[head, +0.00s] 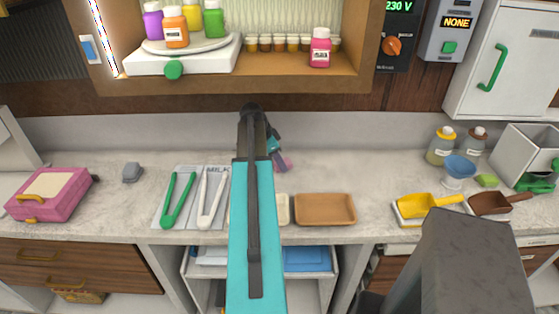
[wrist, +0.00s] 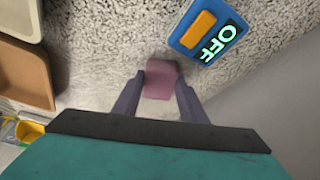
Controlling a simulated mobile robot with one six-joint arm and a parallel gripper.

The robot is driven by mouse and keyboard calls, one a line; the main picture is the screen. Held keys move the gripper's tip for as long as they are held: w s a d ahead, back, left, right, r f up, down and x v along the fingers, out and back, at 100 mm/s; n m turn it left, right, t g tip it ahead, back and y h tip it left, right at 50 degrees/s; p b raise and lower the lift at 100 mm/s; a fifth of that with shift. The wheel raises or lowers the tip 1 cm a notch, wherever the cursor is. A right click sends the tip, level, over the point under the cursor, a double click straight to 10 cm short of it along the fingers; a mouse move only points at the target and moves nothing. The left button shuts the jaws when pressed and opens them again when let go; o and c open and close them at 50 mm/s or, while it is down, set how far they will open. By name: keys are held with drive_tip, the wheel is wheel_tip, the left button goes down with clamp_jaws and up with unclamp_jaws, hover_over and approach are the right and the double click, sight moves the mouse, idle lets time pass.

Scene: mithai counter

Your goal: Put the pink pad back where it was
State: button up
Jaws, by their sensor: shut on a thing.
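The pink pad (wrist: 161,80) is a small dusky-pink block between the two purple fingers of my gripper (wrist: 160,86) in the wrist view. The fingers are shut on its sides. Speckled counter shows around and beyond it; I cannot tell whether the pad touches the counter. In the head view the pad (head: 287,165) is a small pink patch at the tip of my gripper (head: 280,158), over the back of the counter, just right of my arm. My arm hides part of the counter there.
A blue device (wrist: 205,33) reading OFF is close to the pad in the wrist view. A brown tray (head: 325,209) and a partly hidden cream tray (head: 284,210) sit at the counter front. Green tongs (head: 178,200) lie left. Counter right of the gripper is clear.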

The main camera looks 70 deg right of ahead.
drive_tip(key=shift+f, duration=0.1)
drive_tip(key=o, duration=1)
drive_tip(key=shift+r, duration=0.2)
drive_tip(key=shift+b+v, duration=1.15)
drive_tip(key=shift+v, duration=2.55)
